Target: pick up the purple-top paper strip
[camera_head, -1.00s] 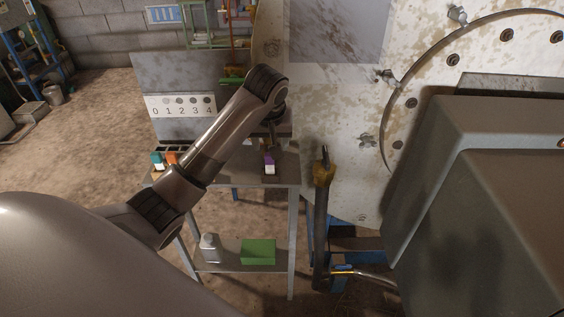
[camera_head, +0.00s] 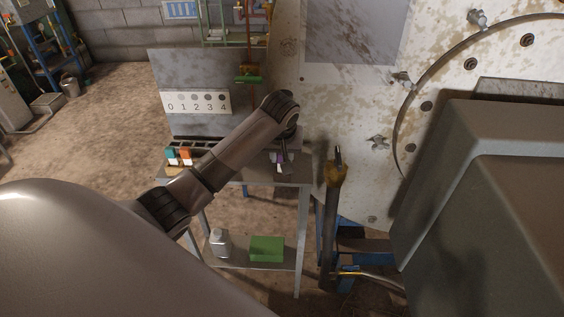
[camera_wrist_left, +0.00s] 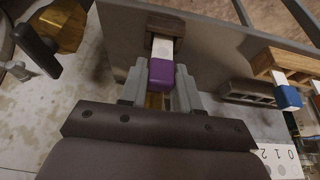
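The purple-top paper strip (camera_wrist_left: 162,73) stands in a small wooden holder (camera_wrist_left: 160,22), its white part below the purple top. My left gripper (camera_wrist_left: 162,80) has one finger on each side of the purple top. I cannot tell whether the fingers press on it or only flank it. In the head view, my left gripper (camera_head: 282,157) is over the right part of the small table (camera_head: 262,174), and the strip (camera_head: 279,168) is partly hidden by it. My right gripper is not in view.
A teal-top strip (camera_head: 171,152) and an orange-top strip (camera_head: 186,155) stand at the table's left. A white 0-to-4 scale panel (camera_head: 196,103) is behind them. A green box (camera_head: 266,248) sits on the lower shelf.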

